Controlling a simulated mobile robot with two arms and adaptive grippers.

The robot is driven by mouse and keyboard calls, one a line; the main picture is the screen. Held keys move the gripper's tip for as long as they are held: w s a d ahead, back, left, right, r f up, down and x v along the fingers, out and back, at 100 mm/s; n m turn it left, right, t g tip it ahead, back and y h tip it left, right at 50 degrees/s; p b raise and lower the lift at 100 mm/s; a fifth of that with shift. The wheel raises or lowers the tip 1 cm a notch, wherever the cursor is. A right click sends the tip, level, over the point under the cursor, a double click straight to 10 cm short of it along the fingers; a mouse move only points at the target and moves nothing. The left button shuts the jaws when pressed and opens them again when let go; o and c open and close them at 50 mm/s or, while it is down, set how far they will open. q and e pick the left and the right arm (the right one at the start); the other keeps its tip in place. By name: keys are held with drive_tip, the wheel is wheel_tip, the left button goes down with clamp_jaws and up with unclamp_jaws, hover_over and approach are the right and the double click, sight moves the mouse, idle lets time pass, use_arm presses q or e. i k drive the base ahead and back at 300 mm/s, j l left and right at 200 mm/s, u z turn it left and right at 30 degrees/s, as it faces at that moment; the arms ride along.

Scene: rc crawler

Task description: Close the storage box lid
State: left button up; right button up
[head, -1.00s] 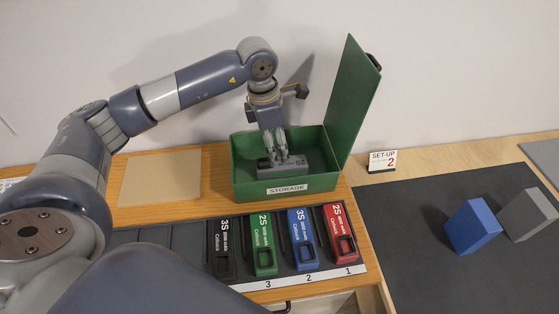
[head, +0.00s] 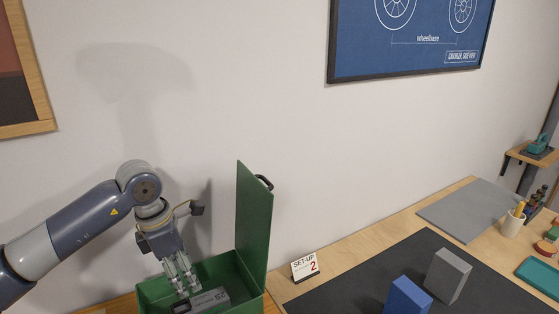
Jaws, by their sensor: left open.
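The green storage box (head: 242,284) stands at the bottom of the head view, its front cut off by the picture's edge. Its lid (head: 254,222) is upright on the right side of the box, open, with a dark handle (head: 265,182) near its top. My left gripper (head: 185,290) points down into the box and is open. A grey pack (head: 209,299) lies inside the box just below and beside the fingertips; I cannot tell whether they touch it. My right gripper is not in view.
A "SET-UP 2" card (head: 305,266) stands right of the lid. On the dark mat (head: 360,275) stand a blue block (head: 408,297) and a grey block (head: 447,275). A grey sheet (head: 467,210) and a pen cup (head: 512,223) are farther right. The wall is close behind the box.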

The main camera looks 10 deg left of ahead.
sight(254, 200)
drive_tip(key=k+l, duration=0.5)
drive_tip(key=k, duration=0.15)
drive_tip(key=k+l, duration=0.55)
drive_tip(key=k, duration=0.1)
